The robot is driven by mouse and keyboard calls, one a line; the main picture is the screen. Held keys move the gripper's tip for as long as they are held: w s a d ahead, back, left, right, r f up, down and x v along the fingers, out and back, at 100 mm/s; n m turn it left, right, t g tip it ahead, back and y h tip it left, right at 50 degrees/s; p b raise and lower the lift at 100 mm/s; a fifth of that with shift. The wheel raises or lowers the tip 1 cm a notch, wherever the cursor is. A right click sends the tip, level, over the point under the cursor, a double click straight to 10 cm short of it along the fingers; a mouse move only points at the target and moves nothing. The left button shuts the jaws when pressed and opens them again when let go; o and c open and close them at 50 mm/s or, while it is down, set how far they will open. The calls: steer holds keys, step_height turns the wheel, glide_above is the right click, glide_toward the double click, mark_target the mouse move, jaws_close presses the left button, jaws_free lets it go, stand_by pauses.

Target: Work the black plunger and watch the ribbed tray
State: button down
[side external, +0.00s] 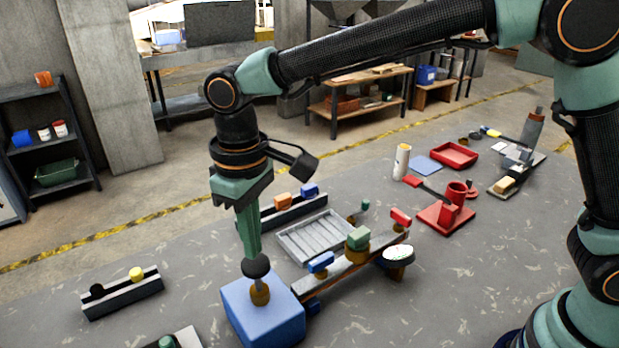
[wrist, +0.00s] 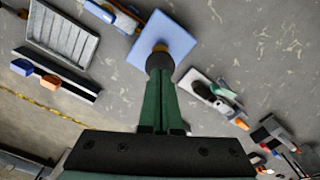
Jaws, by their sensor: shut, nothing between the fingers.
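The black plunger (side external: 255,267) is a round black knob on a brass stem, standing upright on a blue box (side external: 270,325). My gripper (side external: 251,252) points down over it, shut and empty, with its fingertips at the top of the knob; I cannot tell if they press on it. In the wrist view the shut fingers (wrist: 162,78) reach the black knob (wrist: 159,62), with the blue box (wrist: 178,40) beyond. The ribbed tray (side external: 315,237) is a grey, slatted, empty-looking tray behind the box; it also shows in the wrist view (wrist: 62,35).
A bar with blue, green and red blocks (side external: 358,262) runs right of the box, near a white-topped round piece (side external: 398,252). A rail with a black and a yellow knob (side external: 122,293) lies left. A red lever stand (side external: 445,215) is farther right. Floor between is clear.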

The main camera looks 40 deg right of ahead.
mark_target(256, 262)
steer(key=shift+f, duration=0.15)
stand_by(0.3)
steer(key=shift+f, duration=2.3)
steer(key=shift+r, duration=3.9)
steer(key=shift+f, duration=1.45)
steer(key=shift+f, duration=0.1)
